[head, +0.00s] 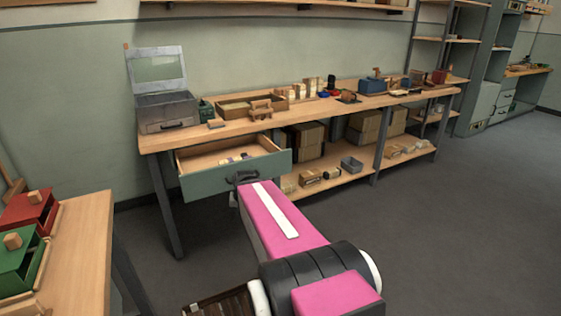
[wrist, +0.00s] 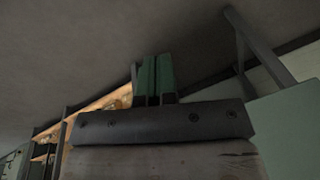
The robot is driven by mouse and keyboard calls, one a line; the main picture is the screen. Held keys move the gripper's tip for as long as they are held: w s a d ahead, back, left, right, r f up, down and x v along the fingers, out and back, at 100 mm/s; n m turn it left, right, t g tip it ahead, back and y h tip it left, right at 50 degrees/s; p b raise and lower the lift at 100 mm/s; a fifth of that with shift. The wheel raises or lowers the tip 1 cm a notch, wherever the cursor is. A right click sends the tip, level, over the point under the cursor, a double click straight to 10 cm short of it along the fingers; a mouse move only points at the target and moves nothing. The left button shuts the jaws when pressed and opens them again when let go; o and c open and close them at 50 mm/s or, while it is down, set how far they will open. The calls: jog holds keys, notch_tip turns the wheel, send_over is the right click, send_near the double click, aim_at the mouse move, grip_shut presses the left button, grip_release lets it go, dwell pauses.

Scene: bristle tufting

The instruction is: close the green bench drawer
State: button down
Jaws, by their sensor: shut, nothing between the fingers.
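The green bench drawer (head: 215,183) is pulled out from under the left end of the wooden bench in the head view. My pink arm reaches up to that front, and my gripper (head: 235,197) is small and partly hidden by the arm, close below the handle. Whether it touches the drawer cannot be told. In the wrist view my gripper's fingers (wrist: 157,78) are side by side and shut, holding nothing.
The bench top (head: 225,130) carries a grey case (head: 168,112), a wooden tray (head: 250,106) and several small things. Boxes stand on its lower shelf. A nearer table (head: 80,255) at the left holds red and green boxes. A bench leg (head: 165,205) stands left of the drawer. The floor at right is clear.

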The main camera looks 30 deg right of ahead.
jog(key=w+d+r+m+t, duration=0.2)
jog(key=d+r+m+t, duration=0.2)
jog(key=d+r+m, duration=0.65)
jog(key=w+d+r+m+t, duration=0.25)
jog(key=d+r, duration=0.45)
jog(key=d, duration=0.8)
send_near(278, 161)
jog(key=shift+m+t+h, duration=0.3)
jog(key=shift+t, duration=0.15)
jog(key=w+f, duration=0.1)
jog(key=f, duration=0.2)
jog(key=w+f, duration=0.1)
jog(key=f, duration=0.1)
jog(key=shift+w+a+f, duration=0.2)
jog(key=shift+w+a, duration=0.05)
jog(key=shift+w, duration=0.1)
jog(key=shift+w+a, duration=0.1)
jog(key=shift+w, duration=0.65)
jog(key=w, duration=1.8)
jog(key=w+a, duration=0.1)
jog(key=w, duration=0.8)
jog(key=shift+w+r, duration=0.1)
jog(key=shift+w, duration=0.3)
jog(key=shift+w, duration=0.1)
